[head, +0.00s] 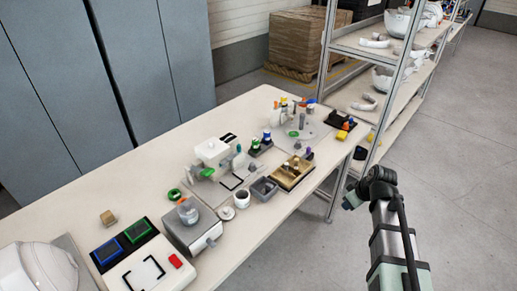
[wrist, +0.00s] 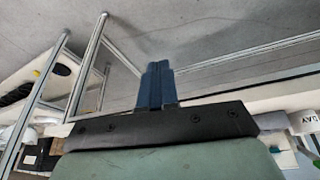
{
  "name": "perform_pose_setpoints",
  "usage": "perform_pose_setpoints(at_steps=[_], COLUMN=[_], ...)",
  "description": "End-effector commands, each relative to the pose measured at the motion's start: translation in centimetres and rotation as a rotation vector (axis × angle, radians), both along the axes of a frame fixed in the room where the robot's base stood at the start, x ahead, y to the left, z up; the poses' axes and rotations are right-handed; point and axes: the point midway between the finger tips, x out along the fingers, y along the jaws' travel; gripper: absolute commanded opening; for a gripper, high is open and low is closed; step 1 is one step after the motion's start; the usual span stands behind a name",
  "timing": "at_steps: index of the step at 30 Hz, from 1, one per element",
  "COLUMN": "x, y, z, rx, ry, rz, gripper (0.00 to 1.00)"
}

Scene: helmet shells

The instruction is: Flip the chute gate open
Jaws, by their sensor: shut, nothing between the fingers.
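My gripper (head: 349,201) hangs off the right side of the long table, above the bare floor and apart from everything on the table. In the wrist view its dark blue fingers (wrist: 157,86) are together with nothing between them. A grey box-shaped unit (head: 189,228) stands near the table's front edge, with a round grey part on top and a small light piece on its right side. It may be the chute, but I cannot tell for certain which part is the gate or how it stands.
The table (head: 254,229) also bears a white machine (head: 211,151), a wooden tray (head: 293,172), a grey bin (head: 264,188), a white cup (head: 242,198) and a white panel with a red button (head: 175,261). A metal shelf rack (head: 327,58) stands behind. Floor at right is clear.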

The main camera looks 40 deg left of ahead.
Motion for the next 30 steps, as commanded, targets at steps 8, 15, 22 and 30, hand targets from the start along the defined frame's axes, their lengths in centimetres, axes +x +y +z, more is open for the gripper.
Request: perform_pose_setpoints(at_steps=[8,15,22,30], x=[-2.9,-7.3,-11.7,-14.4], y=[10.7,19.1,25.0,27.9], z=[6.3,12.0,16.6,19.1], rx=[0.067,0.131,0.186,0.217], ry=[-0.116,-0.224,-0.316,-0.368], rz=[0.347,0.64,0.866,0.986], gripper=[0.0,0.0,0.0,0.0])
